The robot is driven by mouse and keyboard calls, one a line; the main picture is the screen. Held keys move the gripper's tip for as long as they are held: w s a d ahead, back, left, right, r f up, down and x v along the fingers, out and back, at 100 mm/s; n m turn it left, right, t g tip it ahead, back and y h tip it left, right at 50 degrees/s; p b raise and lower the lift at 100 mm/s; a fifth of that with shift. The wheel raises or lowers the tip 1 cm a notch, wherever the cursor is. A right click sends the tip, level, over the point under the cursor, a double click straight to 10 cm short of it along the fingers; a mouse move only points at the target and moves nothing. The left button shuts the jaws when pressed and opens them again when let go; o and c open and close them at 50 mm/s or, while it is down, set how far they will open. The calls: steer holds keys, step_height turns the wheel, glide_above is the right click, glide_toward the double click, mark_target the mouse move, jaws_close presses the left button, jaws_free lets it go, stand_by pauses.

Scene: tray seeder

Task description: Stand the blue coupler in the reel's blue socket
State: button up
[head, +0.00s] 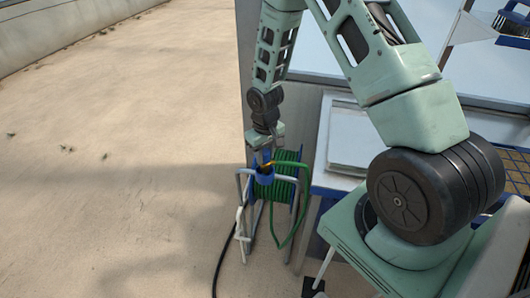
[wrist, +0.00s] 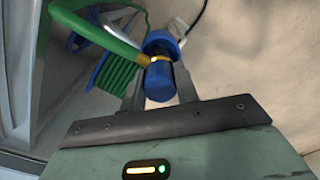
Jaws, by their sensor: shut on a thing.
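My gripper (wrist: 160,76) is shut on the blue coupler (wrist: 159,86), which sits between the two fingers in the wrist view. A brass-yellow band and the green hose's end show at the coupler's far side. The reel's blue socket (wrist: 158,41) shows just beyond the coupler, nearly in line with it. I cannot tell whether the coupler's end is inside the socket or just above it. In the head view my gripper (head: 264,150) points down over the reel, and the blue socket (head: 264,179) lies right below it. The arm partly hides the coupler there.
The reel carries green hose (head: 287,177) on a grey tube frame (head: 297,222); a loop hangs at its right. A dark hose (head: 219,258) runs over the floor. A pale bench (head: 338,180) stands close on the right. The floor at left is clear.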

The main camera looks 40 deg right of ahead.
mark_target(265, 161)
steer(key=shift+f+b, duration=0.45)
steer(key=shift+f, duration=0.45)
steer(key=shift+f+b, duration=0.35)
steer(key=shift+f, duration=0.25)
stand_by(0.8)
steer(key=o, duration=0.8)
steer(key=shift+r, duration=0.1)
steer(key=shift+r+p, duration=4.25)
steer(key=shift+r, duration=1.2)
steer(key=shift+a, duration=0.1)
